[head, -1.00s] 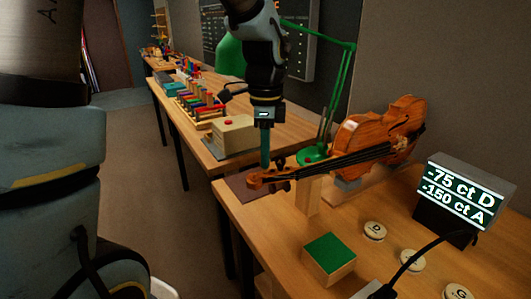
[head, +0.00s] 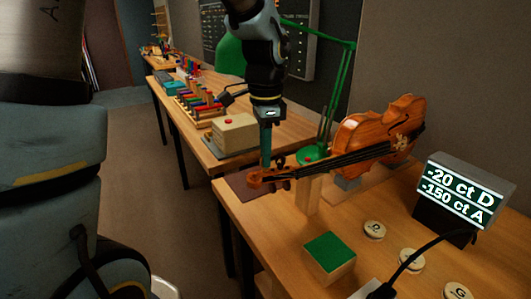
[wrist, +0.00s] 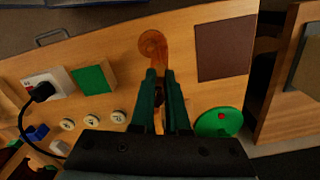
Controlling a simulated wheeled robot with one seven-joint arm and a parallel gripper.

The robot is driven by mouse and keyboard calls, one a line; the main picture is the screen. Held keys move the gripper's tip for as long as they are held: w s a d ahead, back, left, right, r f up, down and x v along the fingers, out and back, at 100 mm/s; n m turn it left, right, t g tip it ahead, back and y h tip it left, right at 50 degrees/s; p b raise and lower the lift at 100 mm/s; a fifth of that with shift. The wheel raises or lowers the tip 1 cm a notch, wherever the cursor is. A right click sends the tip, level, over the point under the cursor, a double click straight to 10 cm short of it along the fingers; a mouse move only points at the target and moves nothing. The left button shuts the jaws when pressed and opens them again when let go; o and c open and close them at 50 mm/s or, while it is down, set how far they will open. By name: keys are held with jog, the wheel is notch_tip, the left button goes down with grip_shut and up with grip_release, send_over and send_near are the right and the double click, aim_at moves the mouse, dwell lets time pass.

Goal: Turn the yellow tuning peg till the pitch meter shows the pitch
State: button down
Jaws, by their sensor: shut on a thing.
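The orange-brown violin (head: 372,135) rests on a wooden stand, its scroll end toward me; the scroll (wrist: 152,42) also shows in the wrist view. My gripper (head: 266,163) points down at the pegbox, with its fingers close together. In the wrist view my gripper (wrist: 160,76) is over the pegbox just behind the scroll. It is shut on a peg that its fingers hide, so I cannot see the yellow. Dark pegs (head: 279,163) stick out beside it. The pitch meter (head: 462,190) reads -20 ct D and -150 ct A.
A green-topped block (head: 329,252) and several round lettered discs (head: 374,231) lie on the bench in front of the violin. A green lamp (head: 325,110) stands behind the pegbox. A brown mat (wrist: 225,48) lies beside the scroll. A black cable (head: 405,265) runs across the front right.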

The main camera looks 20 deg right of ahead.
jog(key=c, duration=0.9)
grip_release()
notch_tip(320, 180, up, 11)
jog(key=shift+f+b, duration=0.1)
jog(key=shift+b, duration=0.9)
